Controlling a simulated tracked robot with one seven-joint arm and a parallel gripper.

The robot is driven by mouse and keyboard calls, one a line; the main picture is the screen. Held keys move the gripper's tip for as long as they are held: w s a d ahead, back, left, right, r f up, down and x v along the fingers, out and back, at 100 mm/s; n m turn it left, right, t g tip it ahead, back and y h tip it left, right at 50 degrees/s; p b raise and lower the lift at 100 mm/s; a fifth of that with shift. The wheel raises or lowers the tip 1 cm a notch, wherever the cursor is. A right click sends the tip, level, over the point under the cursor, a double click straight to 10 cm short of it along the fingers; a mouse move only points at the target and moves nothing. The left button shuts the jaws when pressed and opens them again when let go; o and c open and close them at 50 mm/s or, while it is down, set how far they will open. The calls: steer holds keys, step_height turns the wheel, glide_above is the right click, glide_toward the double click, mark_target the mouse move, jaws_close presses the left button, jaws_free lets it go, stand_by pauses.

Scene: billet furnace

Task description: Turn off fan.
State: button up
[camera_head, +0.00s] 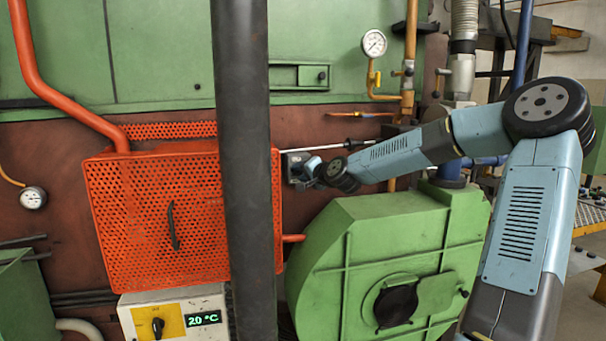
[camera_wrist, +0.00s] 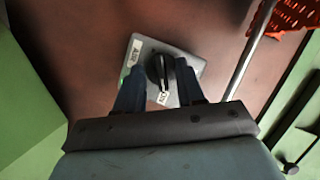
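A small grey switch box (camera_wrist: 150,48) with a black rotary knob (camera_wrist: 158,68) is on the red-brown wall. It also shows in the head view (camera_head: 293,160), partly hidden by my gripper. The knob's long grip runs roughly up and down in the wrist view. My gripper (camera_wrist: 159,66) is open, with one blue-grey finger on each side of the knob. The right finger looks very close to the knob, the left has a gap; contact is unclear. The green fan housing (camera_head: 335,255) stands below the box.
An orange perforated guard (camera_head: 150,215) and a thick dark vertical post (camera_head: 243,130) stand left of the switch. A metal rod (camera_wrist: 243,75) runs close beside the switch box. A control box (camera_head: 205,295) reading 20 °C sits below the guard.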

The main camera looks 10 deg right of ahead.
steer(key=shift+c, duration=0.3)
jaws_close()
steer(key=shift+d, duration=0.25)
steer(key=shift+a, duration=0.15)
steer(key=n+h, duration=0.1)
steer(key=n, duration=0.1)
steer(key=n+g+h, duration=0.1)
steer(key=n, duration=0.1)
steer(key=shift+s+a+r, duration=0.1)
steer(key=shift+a, duration=0.1)
steer(key=shift+a+n+h, duration=0.2)
steer(key=shift+n+h, duration=0.8)
steer(key=shift+n, duration=0.3)
steer(key=shift+n+h, duration=0.7)
steer(key=shift+n, duration=0.3)
